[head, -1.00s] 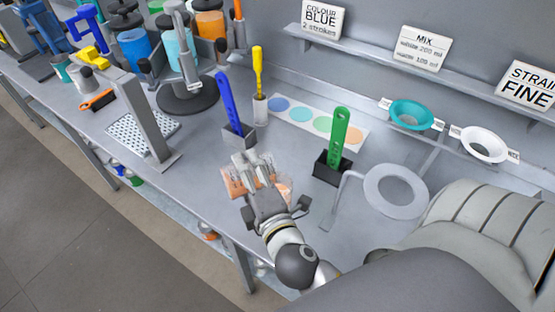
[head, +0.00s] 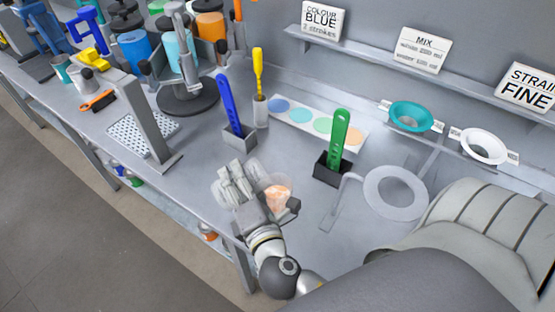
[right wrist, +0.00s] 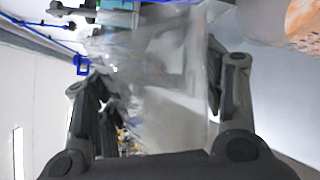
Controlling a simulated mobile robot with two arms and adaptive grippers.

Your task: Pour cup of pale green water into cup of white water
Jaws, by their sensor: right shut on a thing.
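My right gripper (head: 238,180) is over the front of the bench, its fingers closed around a clear cup (head: 219,193). In the right wrist view the clear cup (right wrist: 165,85) fills the space between the fingers and looks tilted. I cannot make out pale green water in it. Close to the gripper's right is a clear cup with peach-orange contents (head: 279,200); its orange patch also shows at the upper right of the right wrist view (right wrist: 303,22). The gripper partly hides this cup. I cannot identify white water. My left gripper is out of view.
A blue tool (head: 229,105) stands in a grey holder behind the gripper. A green slotted tool (head: 339,135) stands in a black holder to the right, beside a ring stand (head: 371,190). A color strip (head: 300,115) lies behind. The bench's front edge is close.

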